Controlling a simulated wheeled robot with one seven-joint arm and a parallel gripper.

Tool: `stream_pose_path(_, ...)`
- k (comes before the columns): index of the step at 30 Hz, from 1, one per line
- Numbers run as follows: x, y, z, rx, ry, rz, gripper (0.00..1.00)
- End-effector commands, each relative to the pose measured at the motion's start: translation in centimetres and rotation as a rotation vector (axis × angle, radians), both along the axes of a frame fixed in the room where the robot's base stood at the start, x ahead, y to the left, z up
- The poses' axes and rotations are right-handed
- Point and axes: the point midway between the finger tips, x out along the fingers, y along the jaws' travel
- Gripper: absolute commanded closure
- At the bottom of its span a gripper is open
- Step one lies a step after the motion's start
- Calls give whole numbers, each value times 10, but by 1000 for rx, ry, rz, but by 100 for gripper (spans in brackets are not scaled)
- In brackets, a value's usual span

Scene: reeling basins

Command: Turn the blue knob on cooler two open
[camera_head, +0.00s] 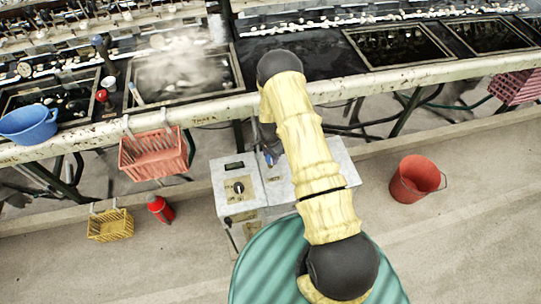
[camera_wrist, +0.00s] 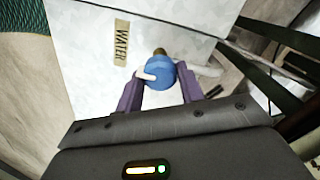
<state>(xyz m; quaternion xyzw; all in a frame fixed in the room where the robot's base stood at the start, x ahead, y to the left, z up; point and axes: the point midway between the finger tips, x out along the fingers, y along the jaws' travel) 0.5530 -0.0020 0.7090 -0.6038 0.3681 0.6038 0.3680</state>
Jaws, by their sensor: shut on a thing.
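The blue knob (camera_wrist: 157,77) sits on a pale panel (camera_wrist: 185,35) in the wrist view, by a tan label reading WATER (camera_wrist: 121,42). A brownish stem shows just above it. My gripper (camera_wrist: 160,84) is shut on the knob, with a purple finger on each side. In the head view a bit of blue (camera_head: 269,158) shows beside my yellow-sleeved arm, which hides most of the gripper. It is on a pale grey box (camera_head: 281,192) at floor level below the bench. I cannot read which cooler number it carries.
A second grey box front with a black dial (camera_head: 238,188) stands to the left. A red bucket (camera_head: 416,180) is on the floor at right, and a red bottle (camera_head: 160,209) at left. A red basket (camera_head: 153,154) hangs from the bench edge (camera_head: 215,107).

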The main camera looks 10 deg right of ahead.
Motion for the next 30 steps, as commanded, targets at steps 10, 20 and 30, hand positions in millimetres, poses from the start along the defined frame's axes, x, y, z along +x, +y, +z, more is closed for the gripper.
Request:
stream_pose_path(10,0,0,-1,0,0,103,85)
stream_pose_path(20,0,0,-2,0,0,352,85)
stream_pose_path(30,0,0,-1,0,-1,675,85)
